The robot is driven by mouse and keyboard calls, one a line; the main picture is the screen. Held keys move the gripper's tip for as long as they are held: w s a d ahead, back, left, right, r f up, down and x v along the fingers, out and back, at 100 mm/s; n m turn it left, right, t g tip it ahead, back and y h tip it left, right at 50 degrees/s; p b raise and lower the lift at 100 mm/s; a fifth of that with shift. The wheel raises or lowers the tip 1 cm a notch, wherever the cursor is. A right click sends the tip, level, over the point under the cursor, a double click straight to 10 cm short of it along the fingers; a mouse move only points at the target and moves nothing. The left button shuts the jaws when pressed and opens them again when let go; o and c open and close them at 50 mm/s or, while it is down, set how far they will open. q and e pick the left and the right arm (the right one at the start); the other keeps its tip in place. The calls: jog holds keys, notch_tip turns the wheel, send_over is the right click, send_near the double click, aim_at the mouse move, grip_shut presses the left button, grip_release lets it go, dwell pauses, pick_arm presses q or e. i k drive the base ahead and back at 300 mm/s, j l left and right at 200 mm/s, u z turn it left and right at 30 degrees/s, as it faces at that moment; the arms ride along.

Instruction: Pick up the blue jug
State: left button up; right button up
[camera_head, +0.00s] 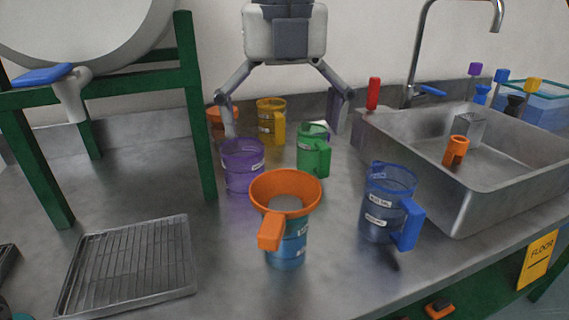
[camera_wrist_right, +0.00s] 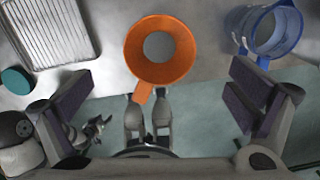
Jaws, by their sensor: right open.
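The blue jug (camera_head: 376,217), clear with white labels and a solid blue handle, stands upright on the counter at right of centre, in front of the sink. It also shows at the top right of the right wrist view (camera_wrist_right: 285,30). My right gripper (camera_head: 283,128) is open and empty, with its fingers spread at the back of the counter in the head view. In the right wrist view its fingers (camera_wrist_right: 160,80) lie either side of the orange funnel (camera_wrist_right: 177,72), and the blue jug is beyond the right finger. My left gripper is not in view.
The orange funnel sits on a teal-blue jug (camera_head: 288,252), left of the blue jug. Purple (camera_head: 243,175), green (camera_head: 314,158), yellow (camera_head: 272,117) and orange (camera_head: 217,124) jugs stand behind. A wire rack tray (camera_head: 130,265) lies left; the sink (camera_head: 480,198) is right.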

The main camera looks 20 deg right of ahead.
aim_at(386, 202)
jog(key=k, duration=1)
